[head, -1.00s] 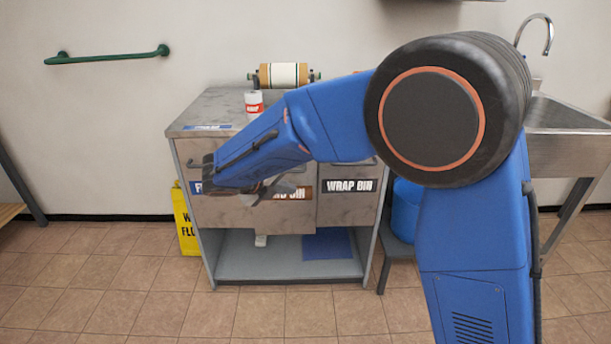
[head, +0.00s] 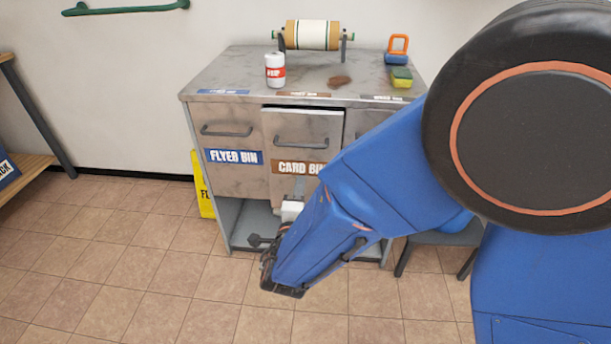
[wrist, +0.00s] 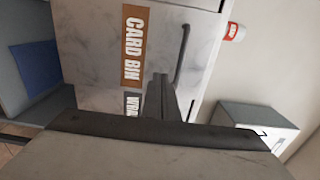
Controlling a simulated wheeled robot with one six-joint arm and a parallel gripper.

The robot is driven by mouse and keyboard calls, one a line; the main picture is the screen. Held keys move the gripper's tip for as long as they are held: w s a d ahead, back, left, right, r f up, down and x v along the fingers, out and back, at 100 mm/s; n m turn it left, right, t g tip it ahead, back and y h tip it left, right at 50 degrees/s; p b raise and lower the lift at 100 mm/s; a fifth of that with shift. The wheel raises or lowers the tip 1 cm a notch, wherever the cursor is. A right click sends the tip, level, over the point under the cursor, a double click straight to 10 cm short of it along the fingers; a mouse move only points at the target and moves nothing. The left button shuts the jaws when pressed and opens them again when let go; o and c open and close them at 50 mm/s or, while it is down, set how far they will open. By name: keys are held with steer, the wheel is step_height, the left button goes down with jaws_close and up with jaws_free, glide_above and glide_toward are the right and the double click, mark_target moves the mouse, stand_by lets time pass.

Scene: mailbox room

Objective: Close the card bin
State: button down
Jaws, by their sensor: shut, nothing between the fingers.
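The card bin (head: 290,143) is the middle bin of the grey cabinet, with a brown label and a bar handle. Its front stands slightly forward, with a thin dark gap along its top edge. In the wrist view, the card bin (wrist: 95,45) appears turned sideways, with its label and handle (wrist: 182,52) in sight. My gripper (wrist: 160,80) is shut and empty, its fingertips in front of the bin face near the label. I cannot tell whether they touch it. In the head view, my arm partly hides the gripper and the bin's lower right.
The flyer bin (head: 228,150) is to the left; the wrap bin is mostly hidden by my arm. A white and red can (head: 275,70), a roll holder (head: 312,35), a sponge (head: 401,77) and an orange-handled item (head: 397,50) stand on top.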

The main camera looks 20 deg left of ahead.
mark_target(306, 150)
steer(key=x, duration=1.2)
steer(key=shift+w, duration=0.35)
steer(key=x, duration=0.4)
steer(key=shift+w+a+r, duration=0.1)
steer(key=shift+w+r, duration=0.15)
steer(key=shift+w, duration=0.05)
